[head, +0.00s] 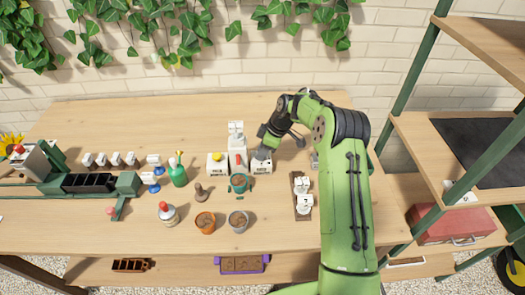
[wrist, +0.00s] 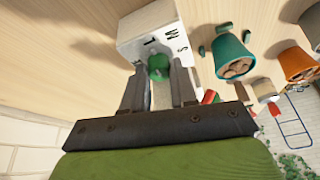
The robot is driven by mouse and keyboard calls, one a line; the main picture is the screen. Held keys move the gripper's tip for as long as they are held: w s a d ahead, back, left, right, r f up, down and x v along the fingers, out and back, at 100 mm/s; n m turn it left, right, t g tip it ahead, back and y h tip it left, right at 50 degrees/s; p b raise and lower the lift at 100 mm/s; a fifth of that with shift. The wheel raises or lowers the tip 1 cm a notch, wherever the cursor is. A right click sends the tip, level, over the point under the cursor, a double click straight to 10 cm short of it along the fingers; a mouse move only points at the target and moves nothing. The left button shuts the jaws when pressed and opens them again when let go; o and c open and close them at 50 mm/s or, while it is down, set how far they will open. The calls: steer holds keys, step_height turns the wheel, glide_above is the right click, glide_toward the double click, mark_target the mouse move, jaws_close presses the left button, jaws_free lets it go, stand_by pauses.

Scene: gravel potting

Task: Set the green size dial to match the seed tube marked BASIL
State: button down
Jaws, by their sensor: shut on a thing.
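My gripper (wrist: 159,78) is shut on the green size dial (wrist: 158,64), which sits on the face of a white box (wrist: 150,32) in the wrist view. Letters are printed around the dial; S is legible, and the others look like M and L seen turned. The dial's pointer setting cannot be made out. In the head view my gripper (head: 263,152) is at the right-hand white box (head: 262,164), and the green dial is hidden there. I cannot read BASIL on any item in view.
Boxes with a yellow knob (head: 217,157) and a red knob (head: 238,160) stand just left. A teal pot (head: 238,184), terracotta pot (head: 205,222) and grey pot (head: 238,221) stand in front. A dark tray (head: 299,178) holds white items at right. A green spray bottle (head: 178,175) is further left.

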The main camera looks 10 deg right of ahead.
steer(key=m+t+h+b, duration=0.1)
steer(key=m+b, duration=0.1)
steer(key=m, duration=0.2)
steer(key=shift+s+f, duration=0.1)
steer(key=m+t+h+b, duration=0.1)
steer(key=m+b, duration=0.1)
steer(key=m, duration=0.2)
steer(key=shift+a+m, duration=0.15)
steer(key=shift+m, duration=0.15)
steer(key=m+h, duration=0.1)
steer(key=m, duration=0.1)
steer(key=m+t+h+b, duration=0.1)
steer(key=m, duration=0.1)
steer(key=shift+s+a, duration=0.1)
steer(key=shift+a, duration=0.05)
steer(key=shift+m+h, duration=0.8)
steer(key=shift+m, duration=1.4)
steer(key=c, duration=0.9)
jaws_free()
